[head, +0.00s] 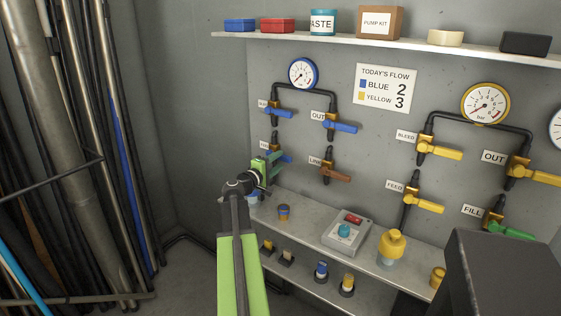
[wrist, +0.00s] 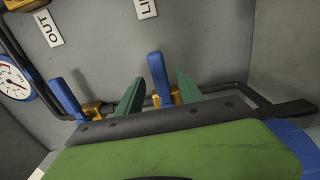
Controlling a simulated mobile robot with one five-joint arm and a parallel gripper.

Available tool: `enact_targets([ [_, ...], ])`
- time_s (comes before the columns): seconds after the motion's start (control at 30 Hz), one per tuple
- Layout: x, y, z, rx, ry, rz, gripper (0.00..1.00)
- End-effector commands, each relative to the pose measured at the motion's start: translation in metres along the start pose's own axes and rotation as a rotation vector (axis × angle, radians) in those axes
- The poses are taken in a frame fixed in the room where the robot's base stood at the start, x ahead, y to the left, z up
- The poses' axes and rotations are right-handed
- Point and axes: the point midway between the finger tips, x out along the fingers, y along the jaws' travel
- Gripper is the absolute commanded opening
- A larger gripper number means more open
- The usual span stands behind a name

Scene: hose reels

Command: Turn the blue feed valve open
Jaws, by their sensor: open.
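In the head view, the lower-left blue-handled valve (head: 285,158) sits on the back wall, its label too small to read. My gripper (head: 275,164) is at this valve and partly hides it. In the wrist view, a blue handle (wrist: 157,70) on a brass body stands between the two teal jaws of my gripper (wrist: 160,82). The jaws are open, with a gap visible on both sides of the handle. I cannot tell whether either jaw touches it.
Another blue handle (wrist: 66,95) is left of the jaws in the wrist view. In the head view, the OUT valve (head: 340,126) and brown-handled LINE valve (head: 336,176) are to the right. A grey shelf (head: 305,222) with a control box (head: 347,233) lies below.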

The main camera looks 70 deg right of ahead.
Motion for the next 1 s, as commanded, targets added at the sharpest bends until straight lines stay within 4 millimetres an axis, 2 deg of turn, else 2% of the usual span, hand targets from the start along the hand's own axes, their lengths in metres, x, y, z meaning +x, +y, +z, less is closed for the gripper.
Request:
enact_targets([
  [0.03,0.009,0.000,-0.001,0.000,-0.002,0.000,0.44],
  [0.13,0.019,0.000,0.000,0.000,-0.001,0.000,0.44],
  [0.47,0.023,0.000,0.001,0.000,-0.001,0.000,0.44],
  [0.8,0.023,0.000,0.001,0.000,-0.002,0.000,0.00],
  [1.0,0.023,0.000,0.001,0.000,-0.002,0.000,0.00],
])
